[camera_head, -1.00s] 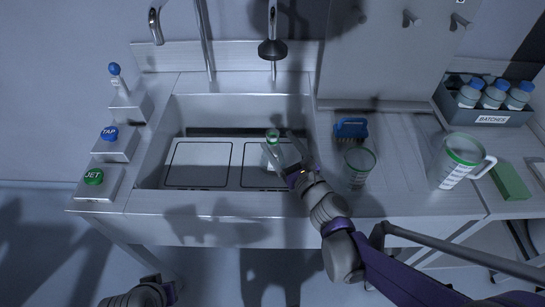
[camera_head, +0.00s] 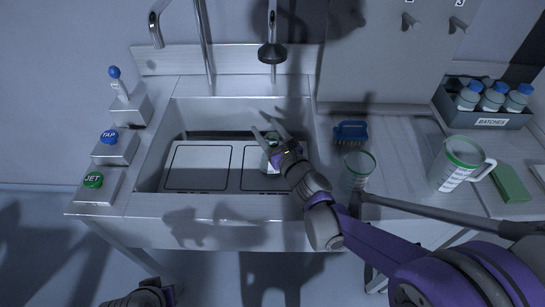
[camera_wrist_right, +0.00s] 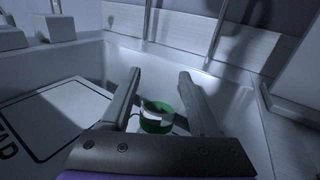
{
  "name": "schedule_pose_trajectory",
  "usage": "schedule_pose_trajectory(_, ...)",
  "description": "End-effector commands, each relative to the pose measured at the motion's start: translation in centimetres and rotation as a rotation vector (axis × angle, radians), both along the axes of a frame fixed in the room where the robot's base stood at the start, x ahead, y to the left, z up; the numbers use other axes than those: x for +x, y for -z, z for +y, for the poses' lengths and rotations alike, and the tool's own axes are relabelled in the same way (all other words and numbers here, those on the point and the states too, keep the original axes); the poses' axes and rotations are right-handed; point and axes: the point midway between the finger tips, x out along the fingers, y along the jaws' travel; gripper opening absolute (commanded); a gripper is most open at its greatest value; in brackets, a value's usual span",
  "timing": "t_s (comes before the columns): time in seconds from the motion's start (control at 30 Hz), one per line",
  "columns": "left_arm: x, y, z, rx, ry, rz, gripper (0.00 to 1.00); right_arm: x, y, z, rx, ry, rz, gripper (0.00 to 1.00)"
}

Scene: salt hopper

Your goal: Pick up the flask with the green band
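The flask with the green band (camera_head: 268,152) stands in the sink on the right floor panel, partly hidden by my right gripper. In the right wrist view its green band (camera_wrist_right: 157,125) shows low between the fingers, its lower part hidden by the gripper body. My right gripper (camera_head: 265,128) reaches into the sink over the flask. It is open, its two fingers (camera_wrist_right: 160,74) spread and pointing toward the back of the sink. I cannot tell whether a finger touches the flask. Part of my left arm shows at the bottom left edge; its fingers are out of view.
The sink (camera_head: 150,165) has raised walls and a tap (camera_head: 272,50) hanging behind it. A green-rimmed beaker (camera_head: 358,168), a blue brush (camera_head: 350,130) and a green-rimmed jug (camera_head: 455,165) stand to the right. TAP (camera_head: 109,136) and JET (camera_head: 93,180) buttons are on the left.

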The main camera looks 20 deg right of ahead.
Motion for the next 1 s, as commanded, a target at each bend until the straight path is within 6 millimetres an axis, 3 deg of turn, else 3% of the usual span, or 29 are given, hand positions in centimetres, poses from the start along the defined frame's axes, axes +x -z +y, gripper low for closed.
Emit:
schedule_pose_trajectory(0.03, 0.0, 0.0, 0.0, 0.000, 0.000, 0.000, 0.50, 0.0, 0.0, 0.0, 0.000, 0.000, 0.000, 0.51)
schedule_pose_trajectory(0.3, 0.0, 0.0, 0.0, 0.000, 0.000, 0.000, 0.50, 0.0, 0.0, 0.0, 0.000, 0.000, 0.000, 0.02)
schedule_pose_trajectory(0.33, 0.0, 0.0, 0.0, 0.000, 0.000, 0.000, 0.50, 0.0, 0.0, 0.0, 0.000, 0.000, 0.000, 0.00)
schedule_pose_trajectory(0.8, 0.0, -0.1, 0.0, 0.000, 0.000, 0.000, 0.50, 0.0, -0.2, 0.0, 0.000, 0.000, 0.000, 0.00)
schedule_pose_trajectory(1.0, 0.1, -1.0, 0.0, 0.000, 0.000, -0.003, 0.50, -0.1, -3.1, 0.0, -0.001, 0.000, -0.001, 0.00)
